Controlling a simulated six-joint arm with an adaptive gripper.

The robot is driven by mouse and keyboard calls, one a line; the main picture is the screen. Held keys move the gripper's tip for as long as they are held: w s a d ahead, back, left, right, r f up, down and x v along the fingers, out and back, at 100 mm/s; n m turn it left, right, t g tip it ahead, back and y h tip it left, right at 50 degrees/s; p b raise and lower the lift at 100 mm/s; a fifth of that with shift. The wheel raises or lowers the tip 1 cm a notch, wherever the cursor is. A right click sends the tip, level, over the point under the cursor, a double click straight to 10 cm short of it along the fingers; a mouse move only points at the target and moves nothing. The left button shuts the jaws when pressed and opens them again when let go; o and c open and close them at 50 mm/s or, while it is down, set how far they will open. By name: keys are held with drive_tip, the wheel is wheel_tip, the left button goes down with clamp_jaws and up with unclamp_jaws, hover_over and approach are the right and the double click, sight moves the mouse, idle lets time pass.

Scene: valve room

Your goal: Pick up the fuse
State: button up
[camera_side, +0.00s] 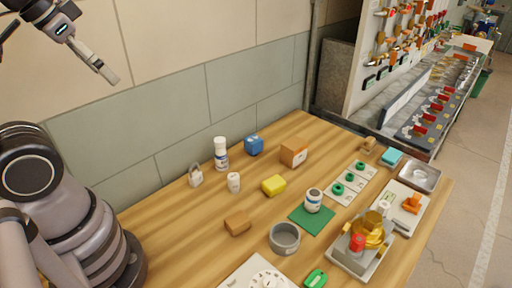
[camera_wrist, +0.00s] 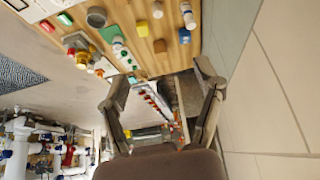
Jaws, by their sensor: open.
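No object is clearly labelled as a fuse. A small white cylinder (camera_side: 233,182) stands upright on the wooden table (camera_side: 185,222) and may be the fuse; I cannot tell for sure. A small white piece (camera_side: 383,207) on the panel at the right is another pale candidate. My gripper (camera_side: 106,73) is high at the upper left in the side view, in front of the wall and far from the table objects. In the wrist view my gripper (camera_wrist: 163,80) has its two fingers spread wide with nothing between them.
A grey cup (camera_side: 285,238) and a brass valve unit (camera_side: 362,240) are nearer the front. The table's left part is clear.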

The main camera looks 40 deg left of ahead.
drive_tip(key=w+a+f+m+g+y, duration=0.35)
drive_tip(key=w+f+m+y, duration=0.65)
drive_tip(key=f+m+y, duration=0.4)
drive_tip(key=w+d+f+m+t+h, duration=0.2)
drive_tip(key=w+d+f+m+t, duration=0.25)
drive_tip(key=f+m+t, duration=0.35)
drive_tip(key=m+t+h, duration=0.2)
drive_tip(key=m+h, duration=0.4)
drive_tip(key=m, duration=0.3)
approach(232, 184)
drive_tip(key=shift+s+d+r, duration=0.15)
drive_tip(key=shift+s+r, duration=0.4)
drive_tip(key=shift+s, duration=0.2)
drive_tip(key=shift+w+f, duration=0.15)
drive_tip(key=shift+f, duration=0.1)
drive_tip(key=x, duration=1.3)
drive_tip(key=shift+w+f, duration=0.1)
drive_tip(key=shift+f, duration=0.05)
